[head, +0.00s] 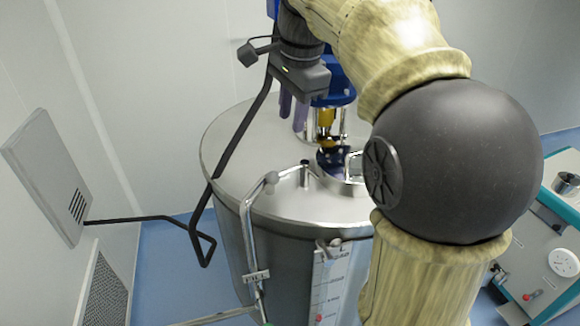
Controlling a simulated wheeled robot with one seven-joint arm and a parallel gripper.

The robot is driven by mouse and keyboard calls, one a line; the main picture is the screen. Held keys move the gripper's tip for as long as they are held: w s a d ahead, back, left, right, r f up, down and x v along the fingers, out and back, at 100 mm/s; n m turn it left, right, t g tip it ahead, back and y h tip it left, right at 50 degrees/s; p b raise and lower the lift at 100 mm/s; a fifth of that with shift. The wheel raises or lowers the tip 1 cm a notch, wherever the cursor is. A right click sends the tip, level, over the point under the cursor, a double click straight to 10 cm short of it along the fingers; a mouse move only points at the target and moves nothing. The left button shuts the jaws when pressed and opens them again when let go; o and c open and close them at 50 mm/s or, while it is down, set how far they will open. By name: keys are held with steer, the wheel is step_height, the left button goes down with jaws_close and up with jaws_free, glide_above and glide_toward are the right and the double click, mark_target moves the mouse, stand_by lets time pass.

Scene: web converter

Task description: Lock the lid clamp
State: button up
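A large steel tank with a round lid (235,145) stands in the middle of the head view. A small fitting (335,246) sits at the lid's front rim, above a level scale; I cannot tell if it is the lid clamp, or whether it is locked. My gripper (293,110) hangs above the back half of the lid, pointing down, apart from the lid surface. Its two purple-grey fingers look close together; I cannot tell how far they are parted. Nothing is visibly held. My arm hides the lid's right side.
A blue and yellow drive unit (327,118) rises from the lid right beside my gripper. A bent steel pipe (249,230) runs over the front left rim. A wall panel (45,175) is at left, a teal and white machine (545,255) at right.

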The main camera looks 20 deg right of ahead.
mark_target(284, 172)
steer(key=w+f, duration=0.1)
steer(key=f, duration=0.4)
steer(key=w+f+p, duration=0.1)
steer(key=f, duration=0.3)
steer(key=w+a+f, duration=0.1)
steer(key=f, duration=0.4)
steer(key=shift+f, duration=0.3)
steer(key=shift+d, duration=0.1)
steer(key=shift+s, duration=0.2)
steer(key=c, duration=0.5)
jaws_close()
